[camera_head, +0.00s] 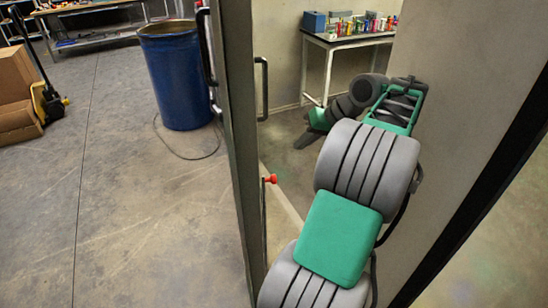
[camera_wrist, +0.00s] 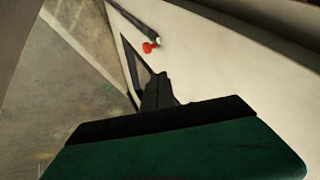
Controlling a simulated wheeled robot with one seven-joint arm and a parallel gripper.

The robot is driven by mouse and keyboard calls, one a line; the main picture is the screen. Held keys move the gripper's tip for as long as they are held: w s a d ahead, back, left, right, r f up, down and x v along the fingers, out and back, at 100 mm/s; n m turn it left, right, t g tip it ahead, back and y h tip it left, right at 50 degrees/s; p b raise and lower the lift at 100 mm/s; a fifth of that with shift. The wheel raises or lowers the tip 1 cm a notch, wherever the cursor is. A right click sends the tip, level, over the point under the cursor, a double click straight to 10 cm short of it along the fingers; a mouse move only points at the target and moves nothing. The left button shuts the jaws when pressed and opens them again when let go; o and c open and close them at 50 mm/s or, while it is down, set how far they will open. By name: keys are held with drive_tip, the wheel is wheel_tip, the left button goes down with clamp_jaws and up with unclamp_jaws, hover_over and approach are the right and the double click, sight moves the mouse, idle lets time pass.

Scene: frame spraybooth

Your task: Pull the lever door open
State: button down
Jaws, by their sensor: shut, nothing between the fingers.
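A narrow grey upright (camera_head: 238,150), apparently the door seen nearly edge-on, stands left of my arm in the head view. A dark bar handle (camera_head: 264,90) is on its right side, and another bar handle (camera_head: 208,60) is on its left. A red knob (camera_head: 270,179) on a thin dark rod is lower on its right side. My gripper (camera_head: 304,141) is right of the upright, apart from the bar handle. In the wrist view my gripper (camera_wrist: 160,82) is shut and empty. The red knob (camera_wrist: 150,47) shows just beyond its fingertips, beside a pale panel (camera_wrist: 235,60); the exact gap is unclear.
A pale wall or panel (camera_head: 455,110) stands close on the right of my arm. A table (camera_head: 345,40) with small bottles is behind. A blue drum (camera_head: 178,85), a pallet jack (camera_head: 48,100) and cardboard boxes (camera_head: 15,95) are at left. The left floor is mostly clear.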

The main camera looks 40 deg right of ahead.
drive_tip(key=w+a+f, duration=0.4)
drive_tip(key=w+f, duration=0.2)
drive_tip(key=shift+w+a+b, duration=0.35)
drive_tip(key=shift+a, duration=0.05)
drive_tip(key=shift+a, duration=0.15)
